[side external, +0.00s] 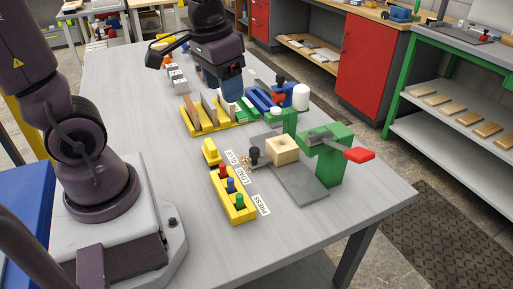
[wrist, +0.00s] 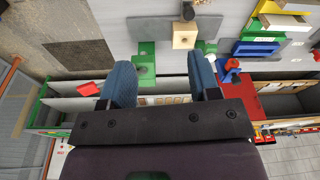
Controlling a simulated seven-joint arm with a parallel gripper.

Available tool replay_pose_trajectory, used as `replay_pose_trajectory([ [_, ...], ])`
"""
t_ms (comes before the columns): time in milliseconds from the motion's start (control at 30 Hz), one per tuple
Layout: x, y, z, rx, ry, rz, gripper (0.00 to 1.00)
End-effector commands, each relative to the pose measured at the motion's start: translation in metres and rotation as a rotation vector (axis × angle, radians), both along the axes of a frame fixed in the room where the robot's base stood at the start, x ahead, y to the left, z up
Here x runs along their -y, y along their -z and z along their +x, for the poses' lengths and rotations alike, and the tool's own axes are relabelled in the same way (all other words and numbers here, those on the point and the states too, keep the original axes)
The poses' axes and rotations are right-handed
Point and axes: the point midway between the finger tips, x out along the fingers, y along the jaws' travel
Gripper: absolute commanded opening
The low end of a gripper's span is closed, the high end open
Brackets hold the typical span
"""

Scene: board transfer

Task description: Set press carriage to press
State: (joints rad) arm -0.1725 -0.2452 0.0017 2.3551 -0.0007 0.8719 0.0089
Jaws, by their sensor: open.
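The press carriage shows as a pale wooden block (side external: 282,150) with a square opening and a black knob (side external: 255,155) on its near-left side. It sits on a grey rail plate (side external: 306,188), roughly level with the LOAD label (side external: 243,175). The green press (side external: 330,160) with a red handle (side external: 359,155) stands to its right, near the plate's PRESS end. In the wrist view the block (wrist: 184,37) lies right of the press (wrist: 145,67), apart from it. My gripper (side external: 231,88) is open and empty, above the table behind and left of the carriage; its fingers also show in the wrist view (wrist: 163,80).
A yellow holder (side external: 240,212) with red, blue and green pegs stands left of the plate. A green post with a white top (side external: 276,112) stands behind the block. A yellow rack (side external: 208,125) with upright boards is under my gripper.

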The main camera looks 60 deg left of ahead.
Motion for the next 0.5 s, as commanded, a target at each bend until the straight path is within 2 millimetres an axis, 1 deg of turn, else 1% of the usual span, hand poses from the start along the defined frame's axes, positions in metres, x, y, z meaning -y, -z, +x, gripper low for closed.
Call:
replay_pose_trajectory([
  [33,-0.009,0.014,0.010,-0.049,-0.024,-0.009,0.56],
  [100,-0.021,0.031,0.024,-0.097,-0.051,-0.019,0.56],
  [300,-0.054,0.084,0.056,-0.197,-0.106,-0.046,0.56],
  [400,-0.067,0.105,0.068,-0.215,-0.119,-0.053,0.56],
  [500,-0.074,0.117,0.080,-0.210,-0.117,-0.052,0.56],
])
